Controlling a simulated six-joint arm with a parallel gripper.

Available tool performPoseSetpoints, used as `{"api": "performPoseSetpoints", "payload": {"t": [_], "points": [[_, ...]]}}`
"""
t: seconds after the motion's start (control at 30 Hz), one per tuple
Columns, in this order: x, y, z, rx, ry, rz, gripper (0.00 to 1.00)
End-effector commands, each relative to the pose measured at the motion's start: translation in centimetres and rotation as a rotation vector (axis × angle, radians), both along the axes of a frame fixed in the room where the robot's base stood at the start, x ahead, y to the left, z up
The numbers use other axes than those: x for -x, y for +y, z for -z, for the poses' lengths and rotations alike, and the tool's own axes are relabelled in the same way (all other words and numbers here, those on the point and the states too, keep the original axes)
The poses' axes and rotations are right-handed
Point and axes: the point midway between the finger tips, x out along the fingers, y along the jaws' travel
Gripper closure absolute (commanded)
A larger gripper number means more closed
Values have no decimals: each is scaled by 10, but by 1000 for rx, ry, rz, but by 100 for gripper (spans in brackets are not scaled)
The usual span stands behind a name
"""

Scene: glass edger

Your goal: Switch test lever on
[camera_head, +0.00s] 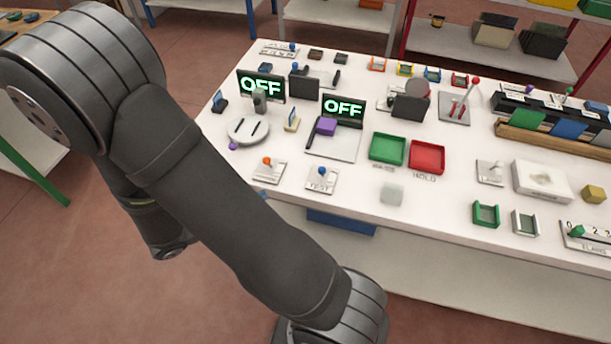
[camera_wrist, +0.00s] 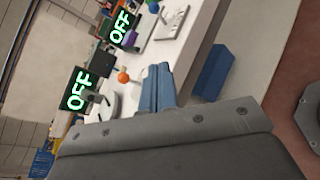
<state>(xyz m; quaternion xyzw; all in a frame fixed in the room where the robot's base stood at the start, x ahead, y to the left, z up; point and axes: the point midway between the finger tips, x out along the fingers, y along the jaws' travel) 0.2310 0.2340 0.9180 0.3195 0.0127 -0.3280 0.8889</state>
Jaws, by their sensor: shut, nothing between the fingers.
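The test lever (camera_head: 321,171) has a blue knob and stands on a small white plate marked TEST, near the table's front edge. Its blue knob (camera_wrist: 153,7) also shows at the top of the wrist view. My gripper (camera_wrist: 158,70) is shut and empty, its bluish fingers pointing toward the table edge. It is apart from the test lever. In the head view my fingers are not visible. Two displays, the left one (camera_head: 261,86) and the right one (camera_head: 343,108), both read OFF in green.
An orange-knobbed lever (camera_head: 267,163) stands left of the test lever; its knob (camera_wrist: 123,76) appears just beyond my fingertips. A round white plate (camera_head: 249,130) lies behind it. Green (camera_head: 387,149) and red (camera_head: 427,156) trays are to the right. A blue box (camera_head: 342,222) sits below the tabletop edge.

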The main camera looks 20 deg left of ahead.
Motion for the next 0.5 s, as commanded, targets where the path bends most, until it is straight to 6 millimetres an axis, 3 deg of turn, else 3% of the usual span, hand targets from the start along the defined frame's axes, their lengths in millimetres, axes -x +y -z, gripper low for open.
{"api": "performPoseSetpoints", "payload": {"t": [0.27,0.5], "points": [[-3,-3,1,0,0,4,100],[-26,-21,7,0,-1,8,100]]}}
